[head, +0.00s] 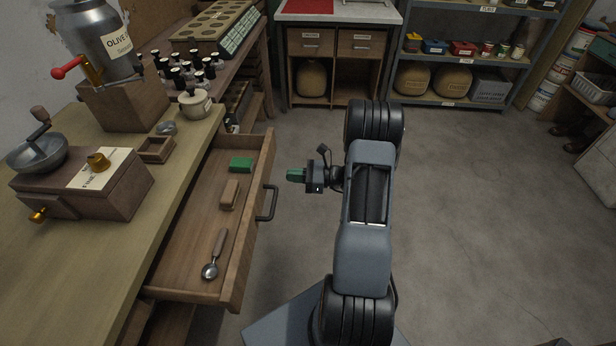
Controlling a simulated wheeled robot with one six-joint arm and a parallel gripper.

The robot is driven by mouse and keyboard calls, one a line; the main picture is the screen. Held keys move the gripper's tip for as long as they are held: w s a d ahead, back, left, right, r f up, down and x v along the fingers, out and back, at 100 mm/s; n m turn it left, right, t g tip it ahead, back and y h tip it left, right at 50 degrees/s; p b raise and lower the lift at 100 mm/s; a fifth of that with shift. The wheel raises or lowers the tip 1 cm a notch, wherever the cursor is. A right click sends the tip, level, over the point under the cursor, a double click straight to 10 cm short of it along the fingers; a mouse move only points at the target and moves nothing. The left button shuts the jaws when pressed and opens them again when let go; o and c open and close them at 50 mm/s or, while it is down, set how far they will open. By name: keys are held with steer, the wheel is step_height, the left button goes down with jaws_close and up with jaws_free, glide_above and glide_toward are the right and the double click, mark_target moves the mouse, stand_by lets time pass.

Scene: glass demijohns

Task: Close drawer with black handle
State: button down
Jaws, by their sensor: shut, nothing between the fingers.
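The wooden drawer (178,244) with a black handle (267,203) is pulled out from under the workbench, at the left of the head view. Inside lie a green block (241,164), a small brown wooden block (230,194) and a metal scoop with a wooden handle (215,255). My gripper (291,175) is to the right of the drawer front, close to the handle's far end and apart from it. Its green-tipped fingers point left towards the drawer front. The fingers are shut with nothing between them.
The workbench top (82,262) carries a grinder (82,180), an olive oil can (95,35), a lidded pot (194,103) and several small bottles. A cabinet (337,50) and shelving (470,55) stand at the back. The grey floor (480,230) on the right is clear.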

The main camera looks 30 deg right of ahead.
mark_target(267, 174)
steer(key=x, duration=0.5)
steer(key=shift+w+a, duration=0.25)
steer(key=shift+a, duration=0.1)
